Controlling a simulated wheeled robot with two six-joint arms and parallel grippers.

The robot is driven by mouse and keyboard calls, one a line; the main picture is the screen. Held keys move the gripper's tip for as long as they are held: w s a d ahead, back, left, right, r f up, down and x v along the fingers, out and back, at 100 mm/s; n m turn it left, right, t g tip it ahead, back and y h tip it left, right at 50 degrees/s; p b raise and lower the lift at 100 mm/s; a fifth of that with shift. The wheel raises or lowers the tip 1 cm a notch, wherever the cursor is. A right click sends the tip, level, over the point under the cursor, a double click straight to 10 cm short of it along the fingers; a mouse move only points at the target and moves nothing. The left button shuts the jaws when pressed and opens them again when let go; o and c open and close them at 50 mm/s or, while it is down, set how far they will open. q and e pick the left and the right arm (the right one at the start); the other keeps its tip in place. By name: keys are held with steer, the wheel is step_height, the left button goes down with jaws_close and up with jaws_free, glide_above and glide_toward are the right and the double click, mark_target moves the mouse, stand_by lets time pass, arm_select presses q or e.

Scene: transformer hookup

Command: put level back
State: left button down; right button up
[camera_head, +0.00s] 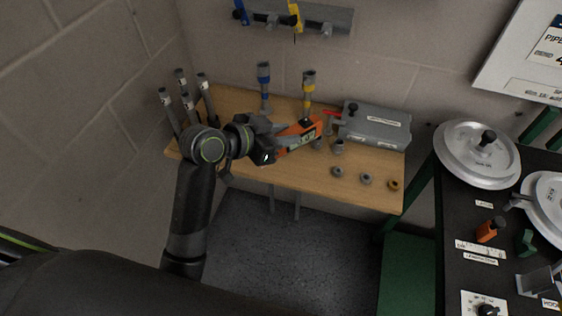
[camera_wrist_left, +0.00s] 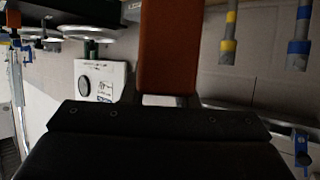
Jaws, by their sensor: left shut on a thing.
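The orange level (camera_head: 303,133) is in my left gripper (camera_head: 277,144), which is shut on one end of it. In the head view the level points to the right over the wooden table (camera_head: 290,175); I cannot tell whether it touches the top. In the left wrist view the orange level (camera_wrist_left: 168,45) runs up from between the fingers, whose tips are mostly hidden by the dark gripper body. My right gripper is not in view.
A blue-banded tube (camera_head: 264,85) and a yellow-banded tube (camera_head: 308,95) stand behind the level. A grey box (camera_head: 377,127) is to its right, with small rings (camera_head: 366,179) in front. Grey tubes (camera_head: 187,103) stand at left. A black bench (camera_head: 455,215) is far right.

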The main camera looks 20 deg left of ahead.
arm_select(q)
steer(key=w+a+f+n+t+y+b, duration=0.2)
steer(key=w+a+f+n+y+b, duration=0.1)
steer(key=w+a+f, duration=0.6)
steer(key=f, duration=0.2)
steer(key=d+f, duration=0.1)
steer(key=f, duration=0.3)
steer(key=shift+w+d, duration=0.3)
steer(key=shift+w, duration=0.05)
steer(key=shift+f, duration=0.45)
steer(key=c, duration=1.4)
jaws_free()
steer(key=shift+o, duration=1.4)
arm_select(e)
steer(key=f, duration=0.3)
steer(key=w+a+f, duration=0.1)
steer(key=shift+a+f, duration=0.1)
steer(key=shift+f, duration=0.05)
